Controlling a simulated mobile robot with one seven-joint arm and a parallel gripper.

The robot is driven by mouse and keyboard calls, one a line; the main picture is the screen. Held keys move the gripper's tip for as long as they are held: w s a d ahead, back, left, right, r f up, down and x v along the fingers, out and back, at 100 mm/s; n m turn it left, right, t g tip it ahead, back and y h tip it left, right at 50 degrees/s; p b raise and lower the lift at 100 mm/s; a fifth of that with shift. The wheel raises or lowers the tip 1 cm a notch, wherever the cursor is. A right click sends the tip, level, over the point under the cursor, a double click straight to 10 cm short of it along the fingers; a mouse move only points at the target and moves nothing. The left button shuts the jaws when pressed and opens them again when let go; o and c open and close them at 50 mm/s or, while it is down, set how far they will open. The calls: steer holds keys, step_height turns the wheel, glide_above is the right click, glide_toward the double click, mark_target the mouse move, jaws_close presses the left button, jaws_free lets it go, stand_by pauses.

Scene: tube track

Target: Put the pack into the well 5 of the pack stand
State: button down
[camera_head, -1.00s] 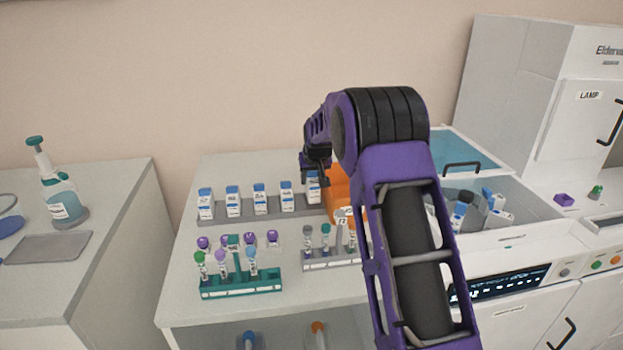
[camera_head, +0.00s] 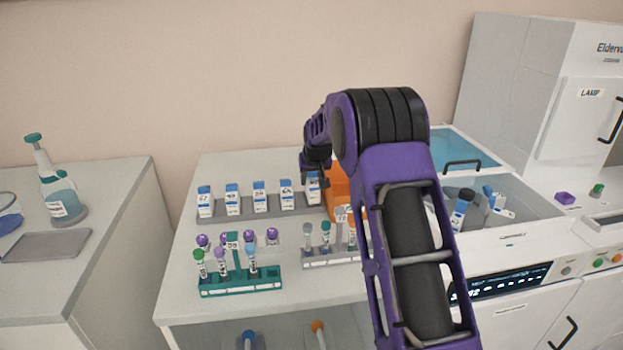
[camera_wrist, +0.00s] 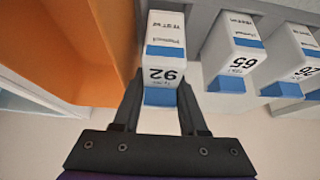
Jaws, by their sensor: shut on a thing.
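A white pack with a blue cap (camera_wrist: 165,50), marked 92 in the wrist view, stands at the right end of the grey pack stand (camera_head: 218,216). It also shows in the head view (camera_head: 313,188), partly behind my gripper. My gripper (camera_wrist: 162,100) is shut on this pack near its blue end. The pack appears in line with the other packs in the row; whether it is fully seated cannot be told. Several similar packs fill the other places, such as the neighbouring pack (camera_wrist: 236,45), marked 65.
An orange bin (camera_head: 340,190) stands close beside the held pack. A teal rack (camera_head: 240,288) and a grey rack (camera_head: 318,263) with tubes stand in front. My arm hides part of the counter.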

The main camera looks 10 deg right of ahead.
steer(key=shift+f, duration=0.2)
stand_by(0.5)
steer(key=shift+f+b, duration=0.55)
steer(key=shift+f, duration=0.1)
stand_by(0.3)
steer(key=shift+c, duration=1.8)
jaws_free()
steer(key=shift+d, duration=0.2)
